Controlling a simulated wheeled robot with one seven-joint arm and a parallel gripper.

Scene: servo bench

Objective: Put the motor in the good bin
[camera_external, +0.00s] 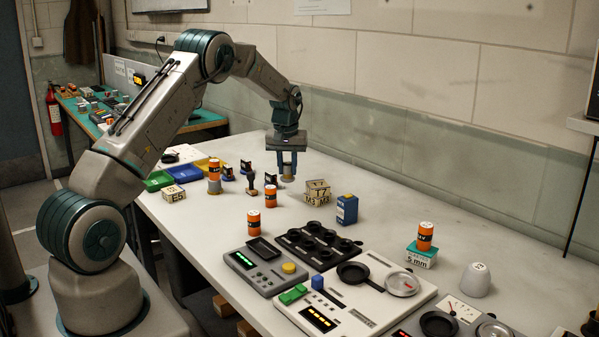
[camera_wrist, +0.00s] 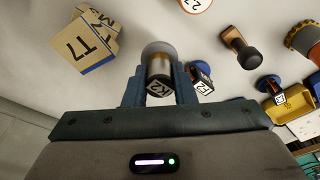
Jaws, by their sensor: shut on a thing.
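My gripper (camera_external: 287,168) is shut on a small metal cylinder, which looks like the motor (camera_wrist: 159,66). In the wrist view the motor sits between the two blue fingers (camera_wrist: 164,88), with a dark end marked K2 facing the camera. In the external view the gripper points straight down over the back of the bench, and the motor's pale lower end (camera_external: 287,178) shows below the fingers, at or just above the bench top. Green (camera_external: 157,181), blue (camera_external: 183,174) and yellow (camera_external: 203,164) bins stand in a row to the left. I cannot read which is the good bin.
Several small dark parts (camera_external: 251,182) stand between the gripper and the bins. Orange cylinders (camera_external: 270,196) stand nearby. Lettered blocks (camera_external: 317,190) and a blue box (camera_external: 347,209) are to the right. Test devices (camera_external: 263,265) fill the front. The bench behind the gripper is clear.

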